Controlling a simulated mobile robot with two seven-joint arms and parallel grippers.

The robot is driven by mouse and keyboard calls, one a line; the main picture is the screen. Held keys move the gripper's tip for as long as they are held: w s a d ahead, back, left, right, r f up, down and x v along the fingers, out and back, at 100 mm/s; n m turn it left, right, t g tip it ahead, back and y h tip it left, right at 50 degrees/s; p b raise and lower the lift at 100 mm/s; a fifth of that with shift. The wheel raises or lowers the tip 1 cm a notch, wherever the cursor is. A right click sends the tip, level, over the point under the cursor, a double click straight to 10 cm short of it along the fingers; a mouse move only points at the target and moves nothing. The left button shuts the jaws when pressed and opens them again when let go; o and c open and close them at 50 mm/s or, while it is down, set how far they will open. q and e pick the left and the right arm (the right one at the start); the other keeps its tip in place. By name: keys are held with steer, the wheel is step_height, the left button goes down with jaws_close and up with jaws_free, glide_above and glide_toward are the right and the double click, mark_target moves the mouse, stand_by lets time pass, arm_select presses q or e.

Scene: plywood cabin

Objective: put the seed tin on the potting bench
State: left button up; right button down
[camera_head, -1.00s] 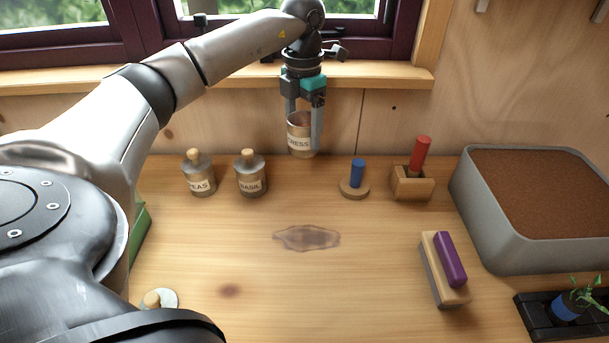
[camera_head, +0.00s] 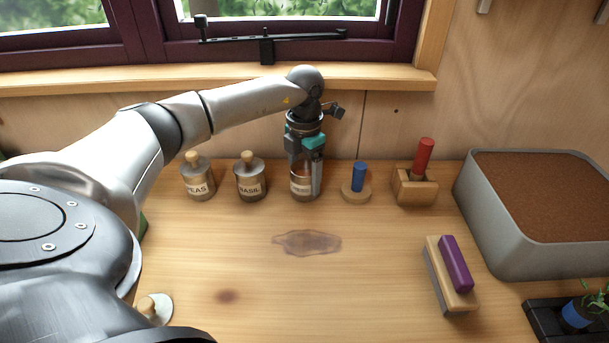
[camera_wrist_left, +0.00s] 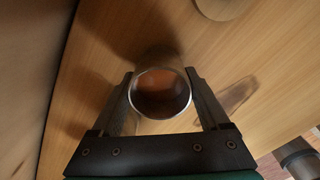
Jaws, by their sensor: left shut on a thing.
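The seed tin (camera_head: 303,188), a metal tin with a pale label ending in "RESS", stands upright at the back of the wooden potting bench (camera_head: 365,285). It is between the basil tin (camera_head: 250,178) and a blue peg on a round base (camera_head: 357,180). My left gripper (camera_head: 305,180) points down and is shut on the seed tin, one finger on each side. The left wrist view shows the tin's open round top (camera_wrist_left: 160,93) between the fingers. The tin's bottom is at or very near the bench top; I cannot tell if it touches. My right gripper is out of view.
A peas tin (camera_head: 198,178) stands left of the basil tin. A red-handled tool in a wooden block (camera_head: 414,187), a purple-topped brush (camera_head: 450,275) and a grey soil trough (camera_head: 490,225) are to the right. The bench middle is clear except for a flat stain (camera_head: 307,243).

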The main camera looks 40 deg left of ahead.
mark_target(305, 167)
arm_select(q)
steer(key=o, duration=1.4)
steer(key=shift+f, duration=0.15)
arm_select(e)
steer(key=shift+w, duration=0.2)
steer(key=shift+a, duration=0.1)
arm_select(q)
steer(key=shift+r, duration=0.3)
step_height(305, 167, up, 11)
steer(key=shift+f+p, duration=0.15)
steer(key=shift+p, duration=0.95)
steer(key=shift+r, duration=0.5)
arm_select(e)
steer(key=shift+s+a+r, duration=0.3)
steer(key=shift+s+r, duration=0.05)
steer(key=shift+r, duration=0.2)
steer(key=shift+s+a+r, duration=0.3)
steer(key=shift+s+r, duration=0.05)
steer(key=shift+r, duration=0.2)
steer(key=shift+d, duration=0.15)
